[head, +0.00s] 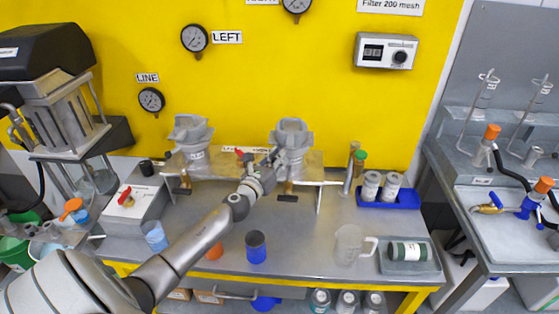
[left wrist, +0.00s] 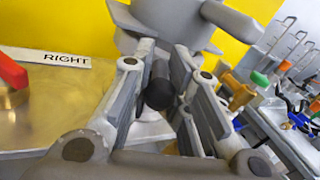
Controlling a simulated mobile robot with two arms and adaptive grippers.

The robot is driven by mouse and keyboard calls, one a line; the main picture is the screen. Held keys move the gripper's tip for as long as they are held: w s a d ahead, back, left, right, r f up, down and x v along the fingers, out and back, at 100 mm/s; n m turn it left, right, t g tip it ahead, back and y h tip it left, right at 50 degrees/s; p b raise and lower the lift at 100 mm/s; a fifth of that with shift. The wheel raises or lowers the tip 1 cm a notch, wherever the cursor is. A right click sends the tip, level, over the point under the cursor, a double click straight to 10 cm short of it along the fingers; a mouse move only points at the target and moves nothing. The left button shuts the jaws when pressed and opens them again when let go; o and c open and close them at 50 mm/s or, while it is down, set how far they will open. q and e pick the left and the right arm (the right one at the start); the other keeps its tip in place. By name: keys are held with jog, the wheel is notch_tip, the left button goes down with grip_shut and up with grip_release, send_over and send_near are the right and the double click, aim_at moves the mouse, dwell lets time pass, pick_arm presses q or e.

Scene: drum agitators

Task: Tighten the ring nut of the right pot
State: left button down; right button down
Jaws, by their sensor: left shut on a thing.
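The right pot (head: 288,160) is a grey vessel standing on the bench-top rack against the yellow wall. Its grey ring nut (head: 292,131) has broad lugs and also shows at the top of the left wrist view (left wrist: 186,22). My left gripper (head: 272,157) reaches the left front side of the right pot. The fingers hide where the bar joins. My right gripper is not in view.
The left pot (head: 191,140) stands on the same rack, with a red-handled valve (head: 239,154) between the pots. A blue tray with jars (head: 388,198), a clear jug (head: 348,245) and a blue cup (head: 256,247) stand on the bench. The bench front middle is mostly clear.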

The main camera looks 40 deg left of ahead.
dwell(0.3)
pick_arm(q)
jog(key=c, duration=1.4)
grip_release()
jog(key=s, duration=0.4)
jog(key=s+d, duration=0.1)
jog(key=s, duration=0.7)
jog(key=shift+d, duration=0.35)
jog(key=shift+c, duration=0.5)
